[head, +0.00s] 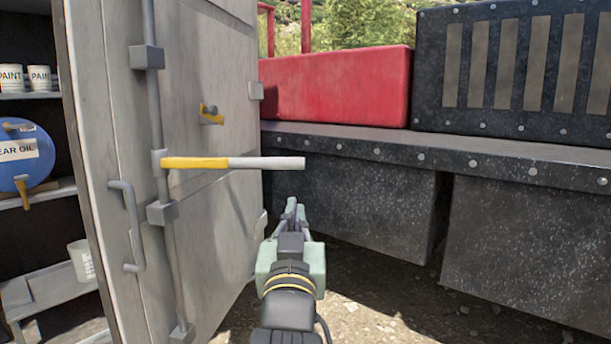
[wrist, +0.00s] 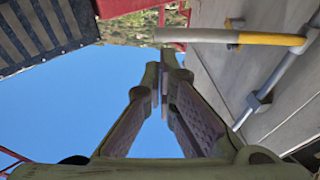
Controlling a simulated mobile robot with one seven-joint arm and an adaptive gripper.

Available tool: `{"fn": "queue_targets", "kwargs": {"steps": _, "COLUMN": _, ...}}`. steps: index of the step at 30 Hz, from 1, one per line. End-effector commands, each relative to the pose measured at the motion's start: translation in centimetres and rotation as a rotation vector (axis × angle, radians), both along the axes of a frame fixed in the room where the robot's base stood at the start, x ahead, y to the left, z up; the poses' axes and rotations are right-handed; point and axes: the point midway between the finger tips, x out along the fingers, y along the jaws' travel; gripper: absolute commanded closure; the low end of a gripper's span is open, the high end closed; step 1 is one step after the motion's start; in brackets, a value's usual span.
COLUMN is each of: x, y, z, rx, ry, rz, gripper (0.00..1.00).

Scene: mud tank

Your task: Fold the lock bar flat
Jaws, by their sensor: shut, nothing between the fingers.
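The lock bar (head: 235,163) is a yellow and grey handle on the vertical rod (head: 154,110) of a grey container door. It sticks out to the right from the rod, roughly level, away from the door face. It also shows at the top of the wrist view (wrist: 220,37). My gripper (head: 291,205) is shut and empty, just below and in front of the bar's grey free end in the head view. In the wrist view its fingertips (wrist: 164,62) meet near the bar's grey end; I cannot tell if they touch it.
The door (head: 215,85) stands open, with a pull handle (head: 128,225) and a small yellow catch (head: 210,114). Shelves behind it hold paint tins (head: 39,78) and a blue drum (head: 25,155). A black ledge (head: 440,150) with a red box (head: 340,85) stands at right.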

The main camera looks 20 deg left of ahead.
Motion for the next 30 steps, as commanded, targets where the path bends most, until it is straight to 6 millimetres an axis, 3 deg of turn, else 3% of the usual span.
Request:
{"fn": "queue_targets", "kwargs": {"steps": 11, "x": 1.1, "y": 0.4, "z": 0.5, "rx": 0.000, "ry": 0.001, "rz": 0.000, "gripper": 1.00}}
{"fn": "queue_targets", "kwargs": {"steps": 24, "x": 9.2, "y": 3.1, "z": 2.8, "rx": 0.000, "ry": 0.001, "rz": 0.001, "gripper": 1.00}}
{"fn": "queue_targets", "kwargs": {"steps": 30, "x": 11.8, "y": 3.9, "z": 3.6, "rx": 0.001, "ry": -0.002, "rz": 0.002, "gripper": 1.00}}
